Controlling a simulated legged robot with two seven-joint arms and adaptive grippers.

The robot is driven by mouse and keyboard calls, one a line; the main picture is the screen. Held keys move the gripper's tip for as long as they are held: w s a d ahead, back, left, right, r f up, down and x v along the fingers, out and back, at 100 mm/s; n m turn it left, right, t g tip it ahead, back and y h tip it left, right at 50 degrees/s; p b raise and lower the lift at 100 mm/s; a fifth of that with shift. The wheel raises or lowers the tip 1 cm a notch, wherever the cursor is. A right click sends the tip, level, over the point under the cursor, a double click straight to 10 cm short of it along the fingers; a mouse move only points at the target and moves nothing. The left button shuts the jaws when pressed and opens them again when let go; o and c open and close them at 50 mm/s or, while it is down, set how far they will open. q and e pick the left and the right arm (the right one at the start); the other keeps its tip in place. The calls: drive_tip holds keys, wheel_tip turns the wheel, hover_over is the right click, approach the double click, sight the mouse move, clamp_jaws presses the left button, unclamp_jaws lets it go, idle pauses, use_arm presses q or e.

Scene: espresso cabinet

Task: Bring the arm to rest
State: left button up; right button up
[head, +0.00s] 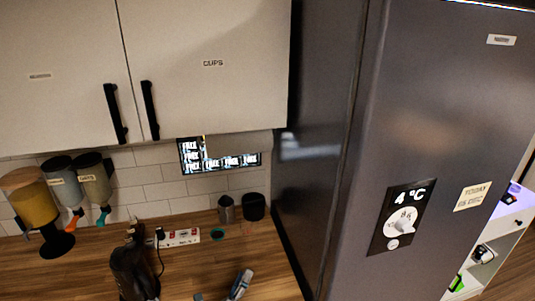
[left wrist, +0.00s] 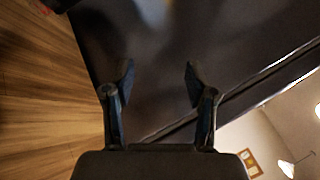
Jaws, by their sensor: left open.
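My left gripper (head: 222,289) shows at the bottom edge of the head view, above the wooden counter; only its fingers show there. In the left wrist view the left gripper (left wrist: 159,77) is open, with its two dark fingers apart and nothing between them. Beyond the fingers is the dark side of the fridge (left wrist: 200,35), with the wooden counter (left wrist: 40,110) on the left. I cannot tell the exact gap to the fridge. My right gripper is in neither view.
The tall grey fridge (head: 450,120) fills the right. Shut white cupboards (head: 210,90) hang above the counter. A black appliance (head: 133,272), power strip (head: 180,238), dark canister (head: 253,207) and wall dispensers (head: 95,180) stand around. Bare counter (head: 265,265) lies beside the fridge.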

use_arm(q)
drive_tip(key=s+a+f+n+g+y, duration=0.3)
drive_tip(key=s+a+f+n+y, duration=0.15)
drive_tip(key=f+n, duration=0.4)
drive_tip(key=s+a+f+n+g+y, duration=0.35)
drive_tip(key=s+a+f+n, duration=0.3)
drive_tip(key=n, duration=0.25)
drive_tip(key=s+a+f+n+g, duration=0.1)
drive_tip(key=s+f+n+g, duration=0.4)
drive_tip(key=s, duration=0.6)
drive_tip(key=s+a+f+n+g, duration=0.2)
drive_tip(key=s+f+n+g, duration=0.25)
drive_tip(key=s, duration=0.65)
wheel_tip(320, 180, down, 27)
drive_tip(key=s+g, duration=0.1)
drive_tip(key=s, duration=0.1)
drive_tip(key=s+a+f+g, duration=0.1)
drive_tip(key=s+a+f, duration=0.1)
drive_tip(key=s+f, duration=1.3)
drive_tip(key=shift+s+a+f+m, duration=0.2)
drive_tip(key=shift+s+m, duration=0.1)
drive_tip(key=shift+s, duration=0.75)
